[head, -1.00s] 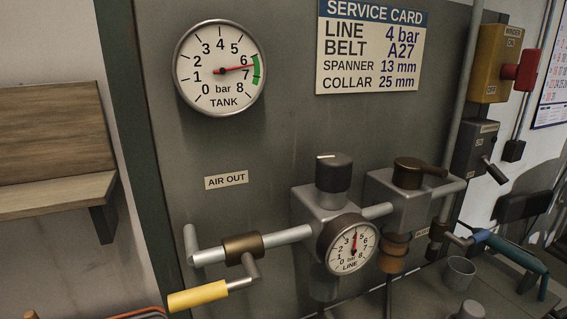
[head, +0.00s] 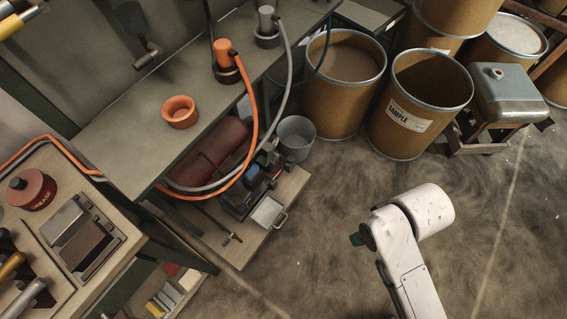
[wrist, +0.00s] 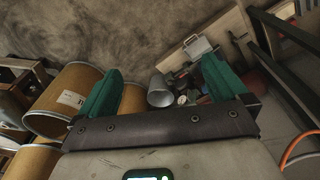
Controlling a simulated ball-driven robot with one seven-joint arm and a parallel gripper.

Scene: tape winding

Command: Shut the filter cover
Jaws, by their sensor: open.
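A pale grey, square, flat piece with a small handle (head: 268,212) lies at the front of the machine on a low wooden board. It looks like the filter cover swung open, but it is too small to be sure. It also shows in the wrist view (wrist: 197,47), beyond my fingers. My gripper (wrist: 160,66) is open and empty, with its two green fingers wide apart. It is well away from the machine. In the head view my white arm is at the lower right, and only a bit of green fingertip shows.
The machine with a dark red tank (head: 212,152) sits under the grey bench (head: 135,150). A grey bucket (head: 296,138) stands beside it. An orange hose (head: 255,125) hangs down in front. Fibre drums (head: 418,100) stand behind. The floor in front is clear.

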